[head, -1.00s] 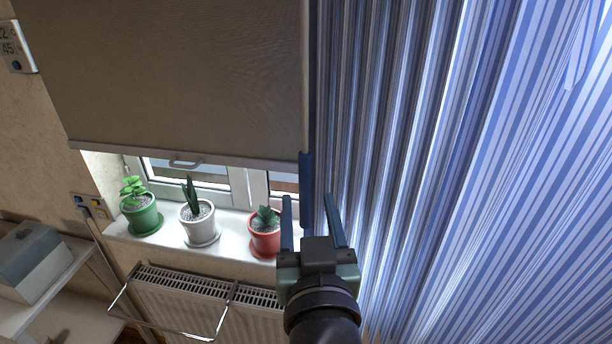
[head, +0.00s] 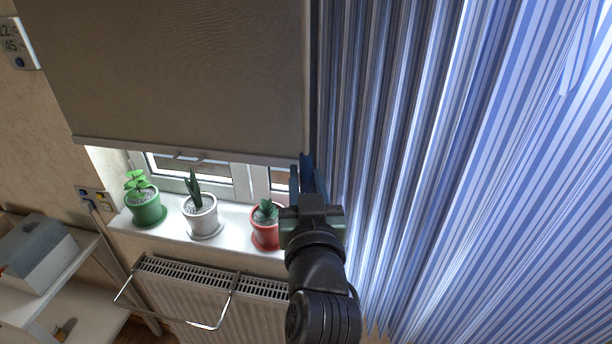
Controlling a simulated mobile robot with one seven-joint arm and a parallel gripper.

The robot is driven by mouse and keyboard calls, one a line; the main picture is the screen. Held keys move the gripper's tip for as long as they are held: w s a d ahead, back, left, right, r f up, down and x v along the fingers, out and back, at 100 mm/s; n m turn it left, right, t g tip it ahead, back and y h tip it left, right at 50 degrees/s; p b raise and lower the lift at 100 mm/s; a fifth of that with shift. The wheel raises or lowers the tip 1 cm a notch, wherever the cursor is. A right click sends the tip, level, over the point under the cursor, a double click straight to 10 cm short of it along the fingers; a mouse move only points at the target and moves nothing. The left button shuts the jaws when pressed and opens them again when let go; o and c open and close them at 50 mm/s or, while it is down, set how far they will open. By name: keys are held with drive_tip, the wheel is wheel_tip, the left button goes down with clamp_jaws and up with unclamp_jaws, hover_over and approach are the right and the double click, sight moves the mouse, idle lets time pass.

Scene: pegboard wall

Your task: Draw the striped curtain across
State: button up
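The striped blue-and-white curtain (head: 480,200) hangs in folds over the right half of the head view. Its left edge carries a dark blue upright strip (head: 307,165), seen low beside the blind's corner. My gripper (head: 307,175) reaches up from below at this strip. Its fingers lie on either side of the strip, partly overlapping it in the picture. I cannot tell whether they press on it. My gripper's body and wrist hide the strip's lower part and the curtain's lower left edge.
A grey-brown blind (head: 180,75) covers most of the window. Green (head: 147,208), white (head: 202,218) and red (head: 265,235) plant pots stand on the sill (head: 235,217), the red one close to my gripper. A radiator (head: 190,285) with a rail is below. A shelf with a box (head: 38,255) stands left.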

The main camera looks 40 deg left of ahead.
clamp_jaws()
idle(1.1)
